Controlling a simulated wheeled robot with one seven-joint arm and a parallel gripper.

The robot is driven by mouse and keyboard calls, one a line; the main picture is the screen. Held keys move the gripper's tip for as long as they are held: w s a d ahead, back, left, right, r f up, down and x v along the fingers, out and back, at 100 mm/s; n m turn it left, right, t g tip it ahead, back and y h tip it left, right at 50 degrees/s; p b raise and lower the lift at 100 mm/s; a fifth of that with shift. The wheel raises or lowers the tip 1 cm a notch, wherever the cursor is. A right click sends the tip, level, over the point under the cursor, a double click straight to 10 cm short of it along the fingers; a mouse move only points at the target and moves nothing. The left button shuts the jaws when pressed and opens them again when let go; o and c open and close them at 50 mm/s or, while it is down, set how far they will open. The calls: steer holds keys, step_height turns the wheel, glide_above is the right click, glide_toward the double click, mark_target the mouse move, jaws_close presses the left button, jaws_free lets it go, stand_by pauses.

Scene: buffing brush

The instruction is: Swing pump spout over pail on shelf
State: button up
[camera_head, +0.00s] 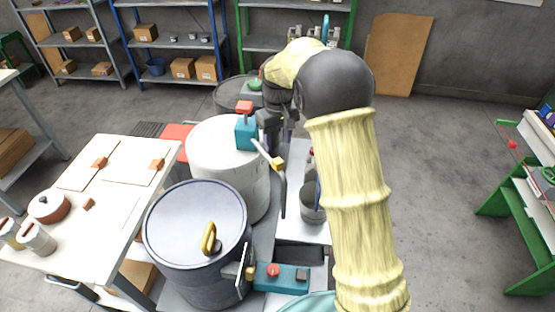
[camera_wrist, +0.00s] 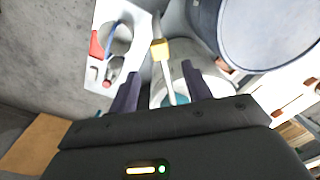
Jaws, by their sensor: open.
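The pump (camera_head: 246,133), a teal block with a red top, stands on the pale drum (camera_head: 225,170). Its spout (camera_head: 262,150) runs out to a yellow collar (camera_head: 278,164), and a dark length hangs below. The grey pail (camera_head: 312,203) stands on the white shelf (camera_head: 317,233), right of the spout's end. The wrist view also shows the pail (camera_wrist: 117,39) left of the yellow collar (camera_wrist: 160,49). My gripper (camera_wrist: 160,88) is open, its dark fingers on either side of the spout's rod; contact cannot be told. My arm partly hides the area beside the pump.
A blue-grey lidded drum (camera_head: 195,235) with a yellow handle stands in front of the pale drum. A teal unit with a red knob (camera_head: 273,271) sits beside it. A white table (camera_head: 105,205) is at left. Floor at right is clear up to a green bench (camera_head: 515,205).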

mark_target(278, 161)
step_height(278, 161, down, 9)
steer(key=shift+f+p, duration=0.1)
steer(key=shift+p, duration=0.55)
jaws_close()
